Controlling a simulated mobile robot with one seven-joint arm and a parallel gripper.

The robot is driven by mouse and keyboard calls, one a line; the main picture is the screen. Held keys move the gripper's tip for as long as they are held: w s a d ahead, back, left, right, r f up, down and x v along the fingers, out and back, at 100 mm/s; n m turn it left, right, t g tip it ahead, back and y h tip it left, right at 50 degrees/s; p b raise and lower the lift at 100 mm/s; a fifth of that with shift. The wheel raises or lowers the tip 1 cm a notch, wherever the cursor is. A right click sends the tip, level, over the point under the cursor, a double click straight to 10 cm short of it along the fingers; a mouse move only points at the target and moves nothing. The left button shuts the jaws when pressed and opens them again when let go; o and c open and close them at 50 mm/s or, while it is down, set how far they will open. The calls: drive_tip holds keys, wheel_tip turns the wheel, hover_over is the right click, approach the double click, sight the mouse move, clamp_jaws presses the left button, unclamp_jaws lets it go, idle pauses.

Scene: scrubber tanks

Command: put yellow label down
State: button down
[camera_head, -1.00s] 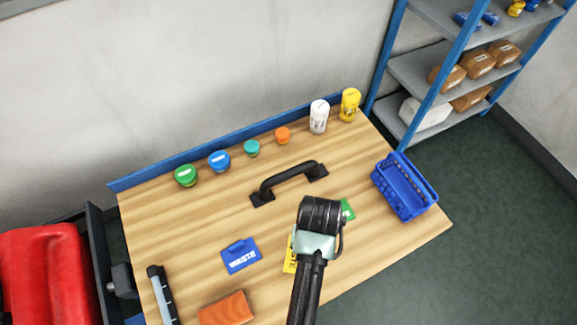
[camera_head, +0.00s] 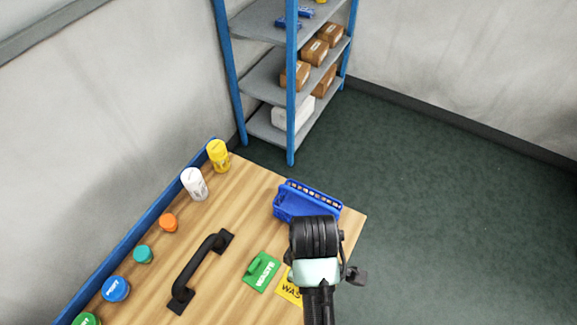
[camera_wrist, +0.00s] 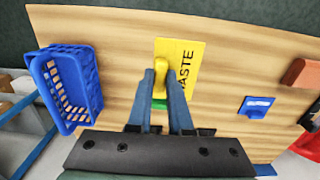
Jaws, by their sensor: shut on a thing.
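The yellow label is a flat plate with dark "WASTE" lettering and a raised yellow grip. In the wrist view the yellow label (camera_wrist: 186,55) lies beyond and between my fingers. My gripper (camera_wrist: 161,76) is shut on its raised grip. In the head view the yellow label (camera_head: 288,290) shows at the left of my wrist, which hides part of it and my fingers. I cannot tell whether the plate touches the wooden table (camera_head: 222,285) or hangs just above it.
A green label (camera_head: 261,272) lies left of the yellow one. A blue basket (camera_head: 305,203) stands just beyond my wrist near the table's corner. A black handle (camera_head: 202,268) and several lidded containers line the left. A blue label (camera_wrist: 257,106) and bare wood lie right in the wrist view.

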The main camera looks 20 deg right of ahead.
wheel_tip(320, 180, down, 10)
drive_tip(key=shift+r, duration=0.2)
idle(0.3)
drive_tip(key=shift+f, duration=0.15)
drive_tip(key=c, duration=0.8)
unclamp_jaws()
drive_tip(key=shift+c, duration=0.2)
